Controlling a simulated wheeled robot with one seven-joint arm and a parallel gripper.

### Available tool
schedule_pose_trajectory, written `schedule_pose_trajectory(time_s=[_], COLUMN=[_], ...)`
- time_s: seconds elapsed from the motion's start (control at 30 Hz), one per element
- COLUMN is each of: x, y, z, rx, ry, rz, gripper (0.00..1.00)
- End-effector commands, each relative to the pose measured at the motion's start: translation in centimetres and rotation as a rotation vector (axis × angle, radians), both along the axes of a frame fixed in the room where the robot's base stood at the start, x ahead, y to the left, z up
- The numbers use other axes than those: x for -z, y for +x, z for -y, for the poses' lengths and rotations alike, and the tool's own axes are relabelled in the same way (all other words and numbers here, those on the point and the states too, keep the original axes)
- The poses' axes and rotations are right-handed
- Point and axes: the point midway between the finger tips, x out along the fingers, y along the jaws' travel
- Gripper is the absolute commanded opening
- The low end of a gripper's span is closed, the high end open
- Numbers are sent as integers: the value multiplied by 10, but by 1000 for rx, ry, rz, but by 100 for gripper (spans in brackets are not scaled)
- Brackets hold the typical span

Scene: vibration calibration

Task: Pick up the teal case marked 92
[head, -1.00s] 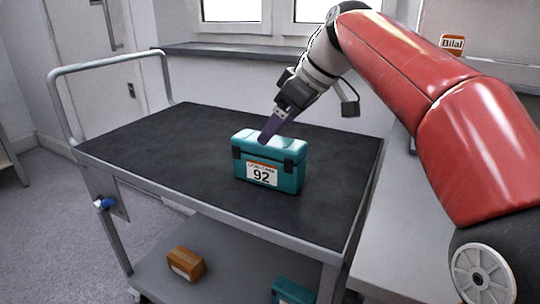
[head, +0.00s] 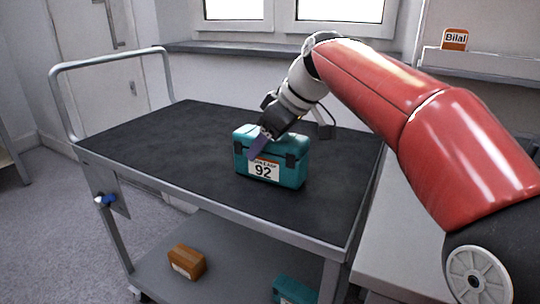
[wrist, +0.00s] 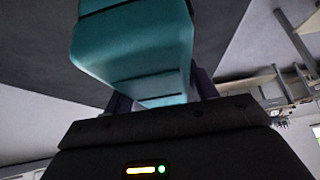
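The teal case marked 92 (head: 294,173) stands upright on the dark top of the cart, its white label facing the front. My gripper (head: 259,149) is down at the case, coming in from the upper right. One purple finger lies over the front face, just above the label; the other is hidden behind the case. In the wrist view the teal case (wrist: 140,45) fills the space between the left and right fingers (wrist: 162,95). I cannot tell whether the fingers press on it.
The cart top (head: 165,140) is clear around the case. A metal handle (head: 110,62) rises at its left end. On the lower shelf sit an orange-brown box (head: 187,262) and another teal case (head: 295,290).

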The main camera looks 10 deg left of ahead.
Motion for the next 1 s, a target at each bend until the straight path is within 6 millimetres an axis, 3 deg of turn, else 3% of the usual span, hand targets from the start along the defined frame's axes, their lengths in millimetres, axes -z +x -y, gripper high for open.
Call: schedule_pose_trajectory(time_s=[0.03, 0.23, 0.63, 0.77, 1.0], x=[0, 0, -9, -24, -80], y=[0, 0, 0, 1, 1], z=[0, 0, 0, 0, -1], rx=[0, 0, 0, 0, -1], ry=[0, 0, 1, 2, 3], rz=[0, 0, 2, 3, 4], gripper=[46, 20, 20, 20, 20])
